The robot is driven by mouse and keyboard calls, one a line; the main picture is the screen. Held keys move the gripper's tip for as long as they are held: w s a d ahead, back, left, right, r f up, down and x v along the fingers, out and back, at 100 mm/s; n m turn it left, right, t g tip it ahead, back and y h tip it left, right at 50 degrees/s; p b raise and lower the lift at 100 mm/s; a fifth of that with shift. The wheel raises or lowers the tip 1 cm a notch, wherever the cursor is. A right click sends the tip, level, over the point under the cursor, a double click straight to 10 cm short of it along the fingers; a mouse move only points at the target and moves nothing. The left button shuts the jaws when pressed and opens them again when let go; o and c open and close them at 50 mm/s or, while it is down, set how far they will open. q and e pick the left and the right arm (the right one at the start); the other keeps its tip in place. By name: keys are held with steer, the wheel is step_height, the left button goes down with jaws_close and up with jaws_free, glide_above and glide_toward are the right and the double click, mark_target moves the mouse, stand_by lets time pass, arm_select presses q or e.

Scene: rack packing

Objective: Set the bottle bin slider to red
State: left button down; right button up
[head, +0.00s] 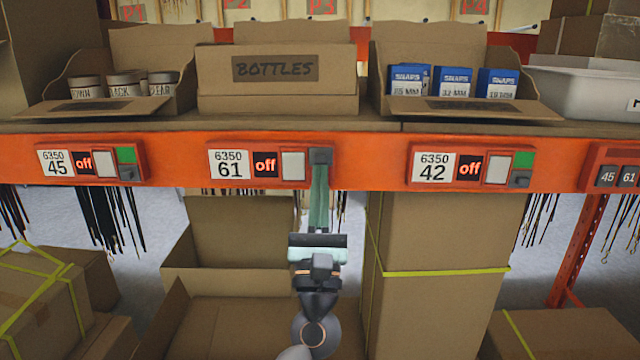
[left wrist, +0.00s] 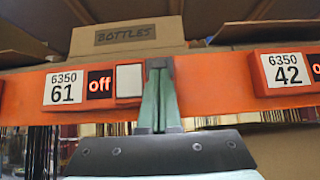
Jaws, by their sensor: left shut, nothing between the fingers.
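The bottle bin (head: 277,100), a cardboard box labelled BOTTLES, sits on the shelf; it also shows in the left wrist view (left wrist: 126,36). Below it, the red 6350 61 unit (head: 231,180) is fixed to the orange beam, with an "off" display and a pale square button. It also shows in the left wrist view (left wrist: 63,104). My left gripper (head: 320,158) is shut, its fingertips up at the right end of this unit, in front of the slider place. The slider and its colour are hidden behind the fingertips; whether they touch it I cannot tell. My right gripper is not in view.
The neighbouring 45 unit (head: 92,163) and 42 unit (head: 470,168) show green above their grey sliders. Open bins with tubs (head: 122,84) and blue boxes (head: 453,82) flank the bottle bin. Cardboard boxes stand below the orange beam (head: 375,160).

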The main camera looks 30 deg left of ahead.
arm_select(q)
steer(key=b+v, duration=0.3)
steer(key=v, duration=0.4)
steer(key=shift+f, duration=0.15)
steer(key=shift+s+d, duration=0.15)
steer(key=w+d+f+m+g+h+p, duration=0.15)
steer(key=d+f+m+h, duration=0.35)
steer(key=f+m+h, duration=0.7)
steer(key=d+f+m+g+h+p, duration=0.25)
steer(key=d+f+m+h, duration=0.4)
steer(key=m, duration=0.95)
steer(key=s+f+m+g+y+p, duration=0.1)
steer(key=s+f+m+g, duration=0.4)
steer(key=f, duration=0.8)
steer(key=s+a+f+m+g+y+p, duration=0.1)
steer(key=s+f+m+g, duration=0.3)
steer(key=s+f+m, duration=0.7)
steer(key=shift+s+a+f+g+p, duration=0.2)
steer(key=shift+s+f+g+p, duration=0.25)
steer(key=shift+f, duration=0.45)
